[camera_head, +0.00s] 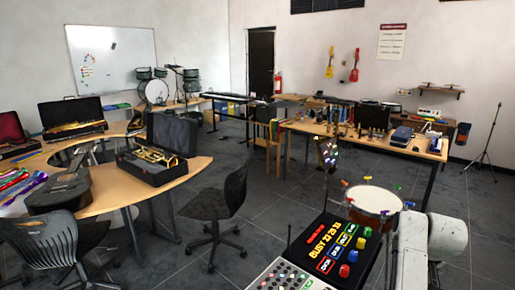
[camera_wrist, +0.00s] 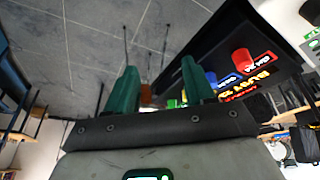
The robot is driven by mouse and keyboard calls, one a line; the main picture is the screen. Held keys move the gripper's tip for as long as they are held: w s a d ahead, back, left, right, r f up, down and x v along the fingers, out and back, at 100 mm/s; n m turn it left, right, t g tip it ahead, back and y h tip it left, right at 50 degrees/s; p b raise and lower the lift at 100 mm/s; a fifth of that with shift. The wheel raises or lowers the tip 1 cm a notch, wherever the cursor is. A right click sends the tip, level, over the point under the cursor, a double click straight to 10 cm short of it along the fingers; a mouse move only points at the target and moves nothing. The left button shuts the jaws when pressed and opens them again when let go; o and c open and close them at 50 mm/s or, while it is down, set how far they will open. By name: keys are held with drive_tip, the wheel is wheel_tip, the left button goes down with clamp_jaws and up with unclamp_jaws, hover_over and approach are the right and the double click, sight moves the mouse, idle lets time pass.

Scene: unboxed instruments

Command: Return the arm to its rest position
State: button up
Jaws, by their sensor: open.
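My gripper (camera_wrist: 160,85) shows in the wrist view as two green fingers standing apart on a dark bar. They are open, and I see nothing held between them. A black panel with coloured lettering and knobs (camera_wrist: 262,78) lies beyond the fingers to the right, appearing tilted in this view. In the head view, my white arm is at the lower right, to the right of the black panel (camera_head: 318,228). I cannot make out the fingers in the head view.
A drum (camera_head: 372,199) with coloured pieces around its rim stands behind the panel. A grey knobbed panel (camera_head: 290,277) is at the bottom. A curved wooden table (camera_head: 180,187) with instruments is left, an office chair (camera_head: 218,205) beside it. Grey floor lies open between furniture.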

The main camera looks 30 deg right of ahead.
drive_tip(key=s+a+f+n, duration=0.1)
drive_tip(key=s+a+f, duration=0.3)
drive_tip(key=a, duration=0.7)
drive_tip(key=s+a+f+n+g+y, duration=0.1)
drive_tip(key=s+a+f, duration=0.3)
drive_tip(key=s+a, duration=0.5)
drive_tip(key=s+a+f+n+g+y, duration=0.1)
drive_tip(key=s+a+f+n, duration=0.2)
drive_tip(key=s+a, duration=0.4)
drive_tip(key=a+f, duration=0.1)
drive_tip(key=a, duration=0.5)
drive_tip(key=shift+f, duration=0.15)
drive_tip(key=shift+a, duration=0.1)
